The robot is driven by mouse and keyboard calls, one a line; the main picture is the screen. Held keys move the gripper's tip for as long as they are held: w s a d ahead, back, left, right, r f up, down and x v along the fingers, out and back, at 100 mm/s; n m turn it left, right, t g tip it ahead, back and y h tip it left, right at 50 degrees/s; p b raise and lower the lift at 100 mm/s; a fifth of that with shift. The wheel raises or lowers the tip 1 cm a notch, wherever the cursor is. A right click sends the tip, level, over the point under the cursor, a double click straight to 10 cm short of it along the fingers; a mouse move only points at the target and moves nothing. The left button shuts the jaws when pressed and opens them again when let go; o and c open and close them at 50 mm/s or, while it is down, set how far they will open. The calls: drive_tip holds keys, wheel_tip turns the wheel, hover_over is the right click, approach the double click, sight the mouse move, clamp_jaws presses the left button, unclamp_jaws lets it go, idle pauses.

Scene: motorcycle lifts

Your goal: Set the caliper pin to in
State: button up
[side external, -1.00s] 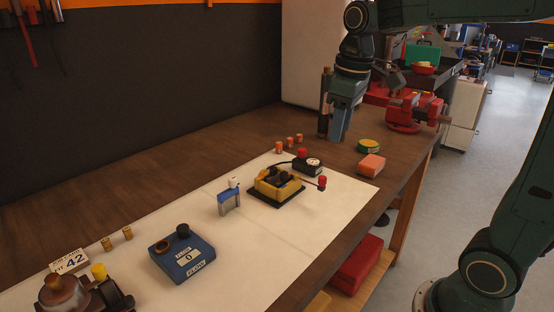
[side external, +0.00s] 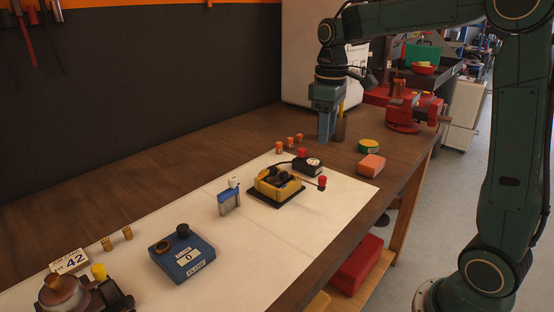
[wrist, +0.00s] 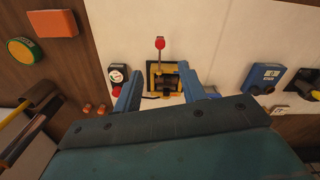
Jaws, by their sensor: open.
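A yellow block-like unit on a black base (side external: 275,187), which looks like the caliper, sits on the white mat. A thin rod with a red knob (side external: 322,182) sticks out from its right side, with the knob clear of the body. In the wrist view the yellow unit (wrist: 154,80) shows between my fingers, and its red knob (wrist: 160,43) stands away from it. Which part is the caliper pin is not labelled; this rod seems likeliest. My gripper (side external: 327,138) is open and empty, pointing down over the wood behind the mat, apart from the unit. Its fingers show in the wrist view (wrist: 162,92).
A black gauge box with a red button (side external: 308,163) stands close behind the unit. Several orange cylinders (side external: 290,141), a green-yellow tin (side external: 369,145) and an orange block (side external: 371,164) are nearby. A bracket with a white knob (side external: 229,200) and a blue box (side external: 182,257) stand nearer.

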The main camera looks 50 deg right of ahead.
sight(323, 177)
wheel_tip(323, 177, down, 12)
drive_tip(key=shift+f, duration=0.15)
idle(0.5)
clamp_jaws()
